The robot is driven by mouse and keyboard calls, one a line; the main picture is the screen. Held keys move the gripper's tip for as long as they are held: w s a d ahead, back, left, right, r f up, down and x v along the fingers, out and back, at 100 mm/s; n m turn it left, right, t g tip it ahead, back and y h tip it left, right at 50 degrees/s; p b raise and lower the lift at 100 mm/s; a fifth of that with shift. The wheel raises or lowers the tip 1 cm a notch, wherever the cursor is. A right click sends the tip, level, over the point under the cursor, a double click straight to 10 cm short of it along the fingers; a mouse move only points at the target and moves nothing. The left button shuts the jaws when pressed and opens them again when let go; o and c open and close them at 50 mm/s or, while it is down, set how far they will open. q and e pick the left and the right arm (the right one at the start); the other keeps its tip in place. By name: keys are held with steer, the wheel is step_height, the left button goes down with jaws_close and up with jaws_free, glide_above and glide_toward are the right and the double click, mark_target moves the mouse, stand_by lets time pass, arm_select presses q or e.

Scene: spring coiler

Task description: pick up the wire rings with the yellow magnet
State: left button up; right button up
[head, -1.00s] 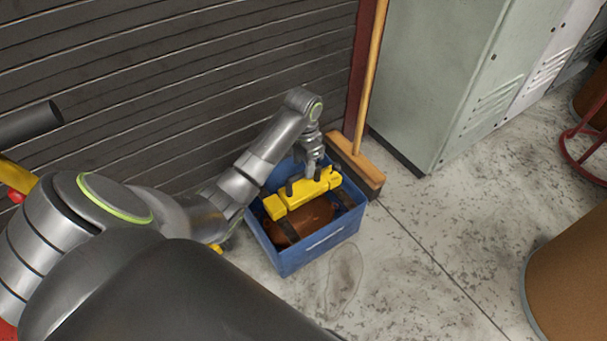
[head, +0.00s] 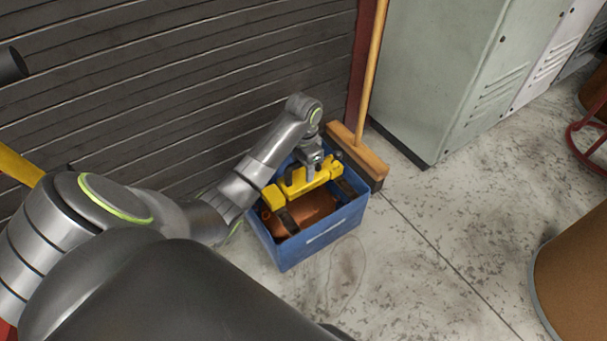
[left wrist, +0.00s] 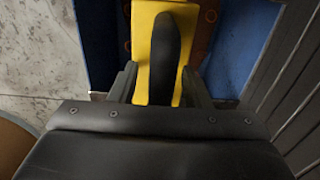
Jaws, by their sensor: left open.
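The yellow magnet (head: 290,190) lies in the blue crate (head: 320,238) on the floor by the shutter wall. It has a dark handle, which shows in the left wrist view (left wrist: 163,55) along the yellow body (left wrist: 143,40). My left gripper (head: 313,172) is over the magnet, pointing down. In the left wrist view its fingers (left wrist: 158,86) are apart, one on each side of the handle. I cannot tell whether they touch it. My right gripper is out of view.
Orange-brown items (head: 312,208) lie under the magnet in the crate. A broom (head: 358,158) stands right behind the crate, beside a grey-green cabinet (head: 440,80). A brown drum (head: 575,285) stands at right. The floor (head: 430,240) between is clear.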

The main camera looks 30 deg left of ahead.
arm_select(q)
jaws_close()
stand_by(0.3)
steer(key=shift+r, duration=0.2)
stand_by(0.4)
